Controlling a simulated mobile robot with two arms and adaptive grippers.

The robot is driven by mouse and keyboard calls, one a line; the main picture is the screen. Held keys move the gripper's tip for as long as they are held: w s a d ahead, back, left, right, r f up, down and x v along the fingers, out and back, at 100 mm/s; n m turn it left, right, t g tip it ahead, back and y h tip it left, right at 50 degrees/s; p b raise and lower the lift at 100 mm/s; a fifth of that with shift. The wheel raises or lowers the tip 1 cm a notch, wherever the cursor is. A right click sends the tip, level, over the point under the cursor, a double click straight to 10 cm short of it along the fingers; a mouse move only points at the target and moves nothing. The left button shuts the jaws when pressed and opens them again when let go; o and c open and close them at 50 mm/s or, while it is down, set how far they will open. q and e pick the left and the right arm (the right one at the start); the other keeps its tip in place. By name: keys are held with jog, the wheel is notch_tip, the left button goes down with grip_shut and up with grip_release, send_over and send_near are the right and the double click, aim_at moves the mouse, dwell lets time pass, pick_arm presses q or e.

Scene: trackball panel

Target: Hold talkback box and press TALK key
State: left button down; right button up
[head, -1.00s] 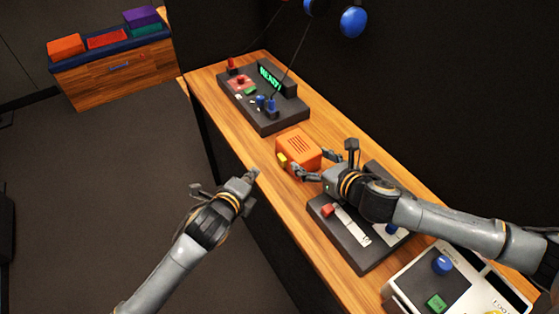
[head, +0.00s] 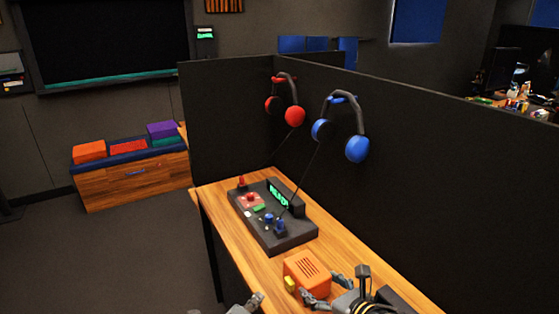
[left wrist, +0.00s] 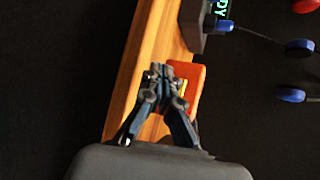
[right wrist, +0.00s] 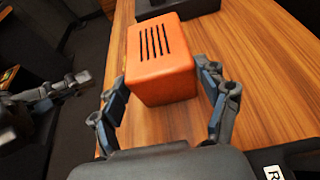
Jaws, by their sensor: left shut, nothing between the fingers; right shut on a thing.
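The talkback box (head: 307,272) is an orange block with dark slots on top, standing on the wooden desk. A yellow key (head: 290,284) is on its left side in the head view. My right gripper (head: 326,290) is shut on the box, with one finger on each side; the box (right wrist: 160,70) shows between them in the right wrist view. My left gripper (head: 256,299) is at the bottom edge of the head view, left of the box and apart from it. In the left wrist view its closed, empty fingers (left wrist: 164,72) partly cover the box and the yellow key (left wrist: 184,88).
A dark console (head: 262,228) with a green lit display and red, green and blue controls stands behind the box on the desk (head: 222,202). Red headphones (head: 294,116) and blue headphones (head: 357,149) hang on the dark partition (head: 420,190). A low wooden cabinet (head: 130,186) stands left.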

pick_arm(q)
jog(key=s+a+r, duration=0.2)
jog(key=s+r, duration=0.4)
jog(key=shift+s+a, duration=0.25)
jog(key=shift+s, duration=0.1)
dwell(0.5)
pick_arm(e)
jog(key=o, duration=1.3)
jog(key=v, duration=1.2)
